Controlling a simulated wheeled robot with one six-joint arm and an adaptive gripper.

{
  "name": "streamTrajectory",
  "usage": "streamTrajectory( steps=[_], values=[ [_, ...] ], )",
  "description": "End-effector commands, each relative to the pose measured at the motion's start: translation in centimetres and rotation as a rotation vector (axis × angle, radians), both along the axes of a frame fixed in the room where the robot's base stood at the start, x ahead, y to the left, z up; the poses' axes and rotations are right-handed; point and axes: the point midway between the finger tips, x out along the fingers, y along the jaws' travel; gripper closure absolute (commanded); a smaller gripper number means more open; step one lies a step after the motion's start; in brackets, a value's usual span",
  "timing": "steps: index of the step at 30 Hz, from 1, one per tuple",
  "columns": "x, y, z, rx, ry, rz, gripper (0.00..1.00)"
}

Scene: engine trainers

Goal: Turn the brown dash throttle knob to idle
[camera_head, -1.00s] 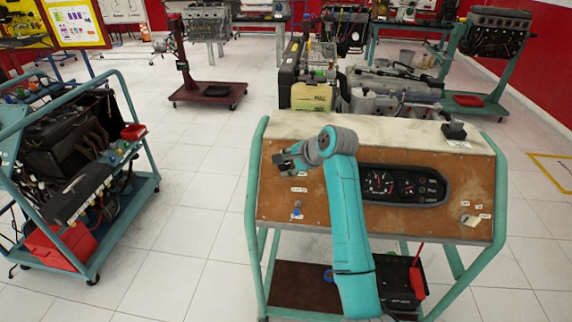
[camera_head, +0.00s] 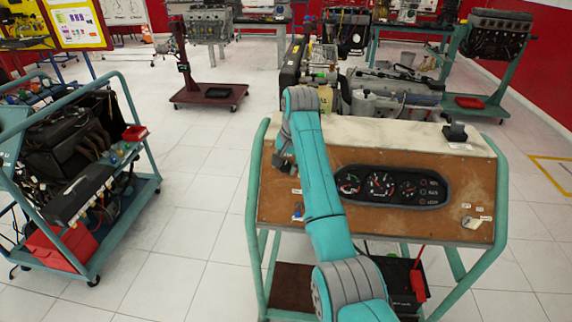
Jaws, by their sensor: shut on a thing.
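The dash panel (camera_head: 460,190) is a brown board on a teal-framed trainer stand, with a black gauge cluster (camera_head: 391,187) in its middle. My gripper (camera_head: 284,163) is at the upper left of the panel, small and dark against the board, with its fingers shut. The brown throttle knob cannot be made out; it is hidden at the fingers, so its angle cannot be read. My teal arm covers part of the panel left of the gauges. A small blue knob (camera_head: 297,212) shows below my gripper.
A black box (camera_head: 455,131) stands on the stand's pale top at the right. A key-like switch (camera_head: 472,222) is at the panel's lower right. Another trainer cart (camera_head: 75,180) stands at the left, with clear tiled floor between.

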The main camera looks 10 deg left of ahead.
Motion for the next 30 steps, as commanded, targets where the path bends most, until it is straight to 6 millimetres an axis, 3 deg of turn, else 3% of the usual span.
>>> streamTrajectory(
  steps=[12,30],
  values=[
    [-0.01,0.24,-0.09,-0.187,0.001,0.167,0.92],
    [0.0,0.19,-0.15,-0.232,0.001,0.208,0.92]
  ],
)
